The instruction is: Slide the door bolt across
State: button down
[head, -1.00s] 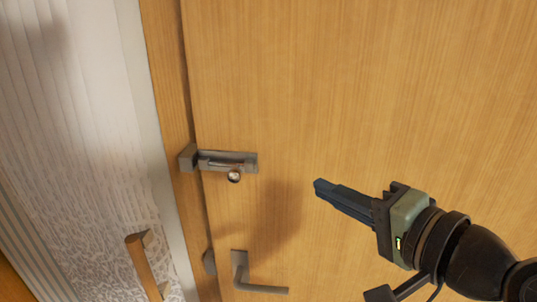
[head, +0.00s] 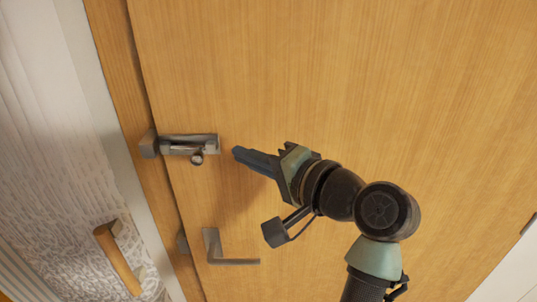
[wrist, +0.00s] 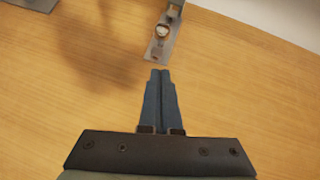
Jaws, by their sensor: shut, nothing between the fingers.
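The door bolt (head: 187,141) is a grey metal slide bolt on the wooden door, near its left edge. Its round knob (head: 197,159) sticks out below the right part of the bolt body. A keeper block (head: 149,145) sits at its left on the frame. My gripper (head: 236,152) is shut and empty, its fingertips a little right of the bolt and pointing at it. In the wrist view the shut fingers (wrist: 160,72) point up at the bolt plate, with the knob (wrist: 162,31) just ahead of them. They look apart from it.
A grey lever handle (head: 228,255) is on the door below the bolt. A wooden pull handle (head: 119,260) is on the pale textured panel at the left. The wooden door (head: 370,70) is bare above and right of my gripper.

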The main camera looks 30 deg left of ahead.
aim_at(194, 157)
jog(key=shift+s+a+f+p, duration=0.2)
jog(key=shift+s+a+p, duration=0.1)
jog(key=shift+a, duration=0.5)
jog(key=shift+s+a+f+p, duration=0.25)
jog(key=shift+a+p, duration=0.05)
jog(key=shift+a, duration=0.5)
jog(key=shift+s+a+f+p, duration=0.2)
jog(key=shift+s+a+p, duration=0.1)
jog(key=shift+a, duration=0.5)
jog(key=shift+s+a+p, duration=0.2)
jog(key=shift+s+a, duration=0.25)
jog(key=shift+a, duration=0.3)
jog(key=shift+s+a+p, duration=0.2)
jog(key=shift+s+a, duration=0.25)
jog(key=shift+a, duration=0.25)
jog(key=shift+r, duration=0.1)
